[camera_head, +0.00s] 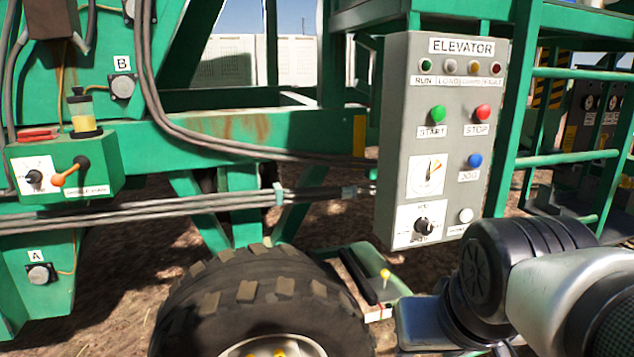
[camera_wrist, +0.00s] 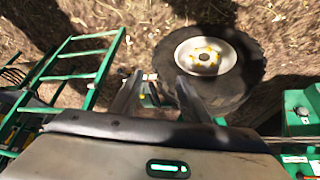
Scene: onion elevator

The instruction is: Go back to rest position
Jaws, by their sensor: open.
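In the wrist view my gripper (camera_wrist: 158,80) shows two fingers apart with nothing held between them. It points down toward the ground beside a large black tyre (camera_wrist: 245,75). In the head view my arm fills the lower right corner, and the gripper itself cannot be made out there. The grey elevator control box (camera_head: 392,150) stands just behind and above my arm, with its green start button (camera_head: 438,113), red stop button (camera_head: 482,111), blue button (camera_head: 475,160) and black knob (camera_head: 424,226) uncovered.
A green machine frame (camera_head: 240,128) spans the view. A lever box (camera_head: 100,165) sits at the left, and the tyre (camera_head: 255,295) is at bottom centre. Green ladder-like rails (camera_wrist: 85,65) are left in the wrist view. Bare ground (camera_wrist: 140,30) shows between rails and tyre.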

